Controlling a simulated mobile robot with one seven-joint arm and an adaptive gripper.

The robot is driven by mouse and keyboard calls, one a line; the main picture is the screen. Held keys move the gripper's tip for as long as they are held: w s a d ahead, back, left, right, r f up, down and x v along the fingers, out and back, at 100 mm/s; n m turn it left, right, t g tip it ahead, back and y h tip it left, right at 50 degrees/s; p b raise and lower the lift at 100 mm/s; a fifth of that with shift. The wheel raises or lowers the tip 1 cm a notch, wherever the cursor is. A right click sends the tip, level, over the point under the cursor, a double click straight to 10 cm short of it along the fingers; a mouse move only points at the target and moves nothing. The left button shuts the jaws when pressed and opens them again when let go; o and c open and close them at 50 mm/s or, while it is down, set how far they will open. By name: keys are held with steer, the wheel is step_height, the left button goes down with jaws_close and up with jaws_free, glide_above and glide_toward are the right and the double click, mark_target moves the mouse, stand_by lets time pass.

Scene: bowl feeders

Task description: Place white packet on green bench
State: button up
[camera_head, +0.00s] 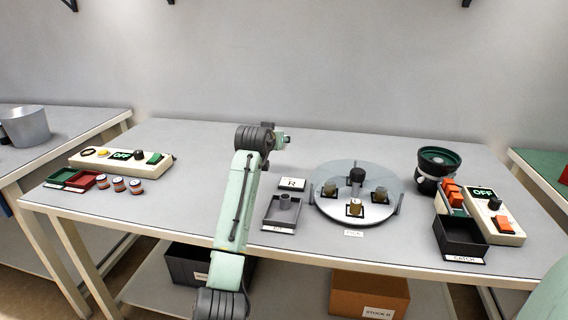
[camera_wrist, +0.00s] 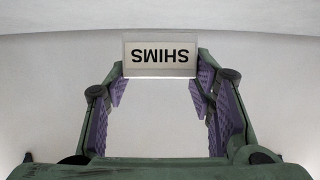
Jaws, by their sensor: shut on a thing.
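The white packet (camera_wrist: 160,66) shows in the wrist view with the word SHIMS upside down on its face. My gripper (camera_wrist: 160,85) is shut on it, with a purple-padded finger at each side. In the head view my gripper (camera_head: 281,139) is over the back part of the grey table, and I cannot make out the packet clearly there. The green bench (camera_head: 540,168) is at the far right edge of the head view, only partly in frame, beyond a gap from the grey table.
The grey table (camera_head: 330,147) holds a round glass turntable (camera_head: 335,178), a dark bowl feeder (camera_head: 434,165), an orange-buttoned control box (camera_head: 495,215) and a dark catch bin (camera_head: 458,237). Another control box (camera_head: 122,160), small trays and several jars stand at left.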

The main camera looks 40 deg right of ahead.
step_height(320, 180, down, 8)
steer(key=shift+f+p, duration=0.25)
steer(key=shift+p, duration=0.5)
steer(key=o, duration=1.3)
steer(key=shift+a+f, duration=0.1)
steer(key=shift+f, duration=0.05)
steer(key=b+v, duration=0.2)
steer(key=v, duration=1)
steer(key=shift+s, duration=0.1)
